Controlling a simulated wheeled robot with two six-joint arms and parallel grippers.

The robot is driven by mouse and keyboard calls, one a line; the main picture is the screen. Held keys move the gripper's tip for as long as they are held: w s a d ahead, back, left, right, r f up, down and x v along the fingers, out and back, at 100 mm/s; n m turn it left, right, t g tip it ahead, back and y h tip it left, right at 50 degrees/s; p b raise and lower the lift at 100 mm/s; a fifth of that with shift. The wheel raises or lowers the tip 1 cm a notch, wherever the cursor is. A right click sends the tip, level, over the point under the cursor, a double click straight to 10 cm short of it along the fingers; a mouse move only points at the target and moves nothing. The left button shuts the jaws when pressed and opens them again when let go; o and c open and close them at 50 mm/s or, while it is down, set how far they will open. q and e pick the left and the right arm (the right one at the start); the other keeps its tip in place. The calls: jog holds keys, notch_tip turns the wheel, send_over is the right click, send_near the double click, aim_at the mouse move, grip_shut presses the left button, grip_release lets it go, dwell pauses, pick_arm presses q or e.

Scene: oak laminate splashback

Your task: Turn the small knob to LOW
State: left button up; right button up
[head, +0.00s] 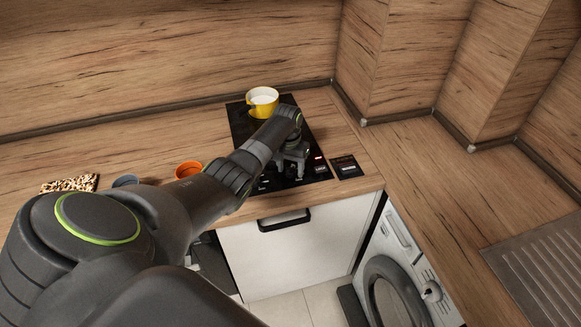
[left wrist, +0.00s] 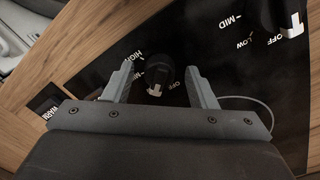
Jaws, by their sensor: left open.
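The black hob (head: 243,127) has knobs on its front panel. In the left wrist view, a small black knob (left wrist: 160,73) with a white pointer sits between the fingers of my left gripper (left wrist: 158,67). HIGH is printed to its left and OFF just beside the pointer, which faces the bottom of the picture; a LOW mark for it is not visible. The fingers are open, one on each side; I cannot tell whether they touch it. A larger-looking knob (left wrist: 276,12) is at the upper right, with MID, LOW and OFF labels. In the head view my left gripper (head: 290,173) hides the knobs.
A yellow pot (head: 263,108) stands at the hob's back. A dark card (head: 346,167) lies right of the hob. An orange bowl (head: 188,169), a grey bowl (head: 125,180) and a speckled board (head: 70,184) are on the left. The right worktop is clear beside the metal drainer (head: 535,262).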

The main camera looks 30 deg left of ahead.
pick_arm(q)
notch_tip(320, 180, up, 17)
jog(key=b, duration=0.1)
jog(key=shift+a+r, duration=0.2)
jog(key=shift+a, duration=0.2)
jog(key=shift+s, duration=0.1)
dwell(0.4)
